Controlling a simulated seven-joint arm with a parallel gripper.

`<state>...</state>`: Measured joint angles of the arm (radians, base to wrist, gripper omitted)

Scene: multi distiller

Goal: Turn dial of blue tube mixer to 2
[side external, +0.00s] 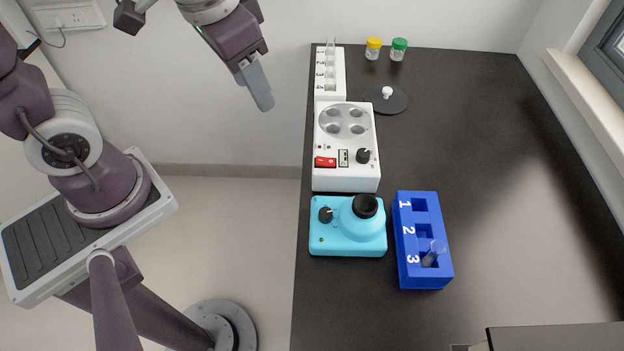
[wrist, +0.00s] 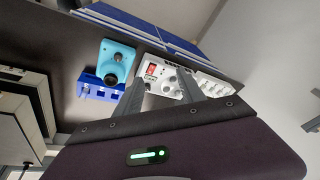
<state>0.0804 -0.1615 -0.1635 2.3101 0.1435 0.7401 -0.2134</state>
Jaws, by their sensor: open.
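The light-blue tube mixer (side external: 348,240) sits near the left edge of the dark table, with a black cup on top. Its black dial (side external: 325,214) is at its upper left; the setting it points to is too small to read. The mixer also shows in the wrist view (wrist: 116,60), where its dial (wrist: 118,56) appears above the black cup. My gripper (side external: 263,92) is in the air left of the table, up and left of the mixer, touching nothing. In the wrist view my gripper (wrist: 158,88) has its two fingers spread apart with nothing between them.
A white device (side external: 325,180) with wells, a red switch and its own black knob stands behind the mixer. A blue numbered rack (side external: 405,270) holding a tube is close on the right. A white rack (side external: 338,60), two capped jars and a black disc (side external: 388,103) lie farther back. The table's right side is clear.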

